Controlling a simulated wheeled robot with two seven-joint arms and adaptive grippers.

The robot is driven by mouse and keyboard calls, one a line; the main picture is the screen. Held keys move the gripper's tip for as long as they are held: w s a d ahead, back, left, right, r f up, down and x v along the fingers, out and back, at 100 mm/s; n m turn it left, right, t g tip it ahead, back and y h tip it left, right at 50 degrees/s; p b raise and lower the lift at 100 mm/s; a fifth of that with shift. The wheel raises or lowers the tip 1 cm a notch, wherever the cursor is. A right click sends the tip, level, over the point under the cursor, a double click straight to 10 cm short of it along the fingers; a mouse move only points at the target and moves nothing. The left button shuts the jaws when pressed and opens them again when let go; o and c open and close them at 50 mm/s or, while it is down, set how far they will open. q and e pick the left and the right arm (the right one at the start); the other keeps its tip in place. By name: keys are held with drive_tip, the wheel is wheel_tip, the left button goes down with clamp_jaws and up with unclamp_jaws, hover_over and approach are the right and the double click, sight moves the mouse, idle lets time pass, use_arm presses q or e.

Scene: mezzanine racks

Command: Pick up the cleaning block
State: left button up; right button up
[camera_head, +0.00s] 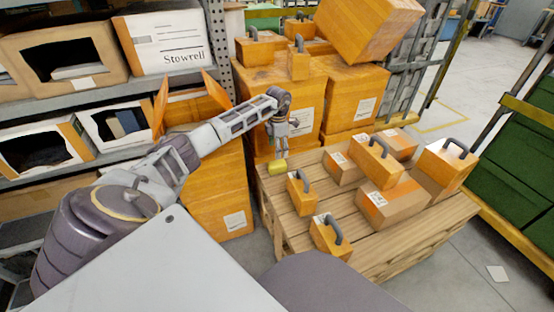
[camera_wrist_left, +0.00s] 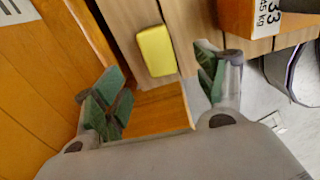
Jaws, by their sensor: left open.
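The cleaning block is a yellow block (camera_head: 278,167) at the far left corner of the wooden pallet (camera_head: 415,226). In the left wrist view the yellow block (camera_wrist_left: 156,50) lies on a wooden slat, a little beyond the fingertips. My left gripper (camera_head: 279,148) is just above the block in the head view. In the left wrist view the left gripper (camera_wrist_left: 158,88) is open, with its green-padded fingers wide apart and nothing between them. My right gripper is not in view.
Orange cases with dark handles (camera_head: 301,193) and cardboard boxes (camera_head: 393,201) stand on the pallet near the block. Tall orange boxes (camera_head: 350,92) are stacked behind. A shelf rack (camera_head: 90,92) with bins is at left.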

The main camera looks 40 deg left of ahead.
sight(277, 163)
use_arm(q)
drive_tip(key=shift+f+b, duration=0.8)
drive_tip(key=shift+f, duration=1.85)
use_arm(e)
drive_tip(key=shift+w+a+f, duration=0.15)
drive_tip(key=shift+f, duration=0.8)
use_arm(q)
drive_tip(key=shift+f, duration=0.15)
drive_tip(key=shift+a+f+b, duration=0.15)
drive_tip(key=shift+f+b, duration=0.45)
drive_tip(key=shift+f, duration=0.2)
drive_tip(key=shift+a+f+b, duration=0.1)
drive_tip(key=shift+f+b, duration=0.45)
drive_tip(key=shift+f, duration=0.25)
drive_tip(key=shift+f+b, duration=0.4)
drive_tip(key=shift+f, duration=0.45)
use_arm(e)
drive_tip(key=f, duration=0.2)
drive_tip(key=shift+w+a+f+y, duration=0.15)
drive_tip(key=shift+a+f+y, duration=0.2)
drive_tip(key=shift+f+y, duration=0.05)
use_arm(q)
drive_tip(key=shift+c, duration=0.4)
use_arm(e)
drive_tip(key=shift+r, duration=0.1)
use_arm(q)
drive_tip(key=c, duration=1)
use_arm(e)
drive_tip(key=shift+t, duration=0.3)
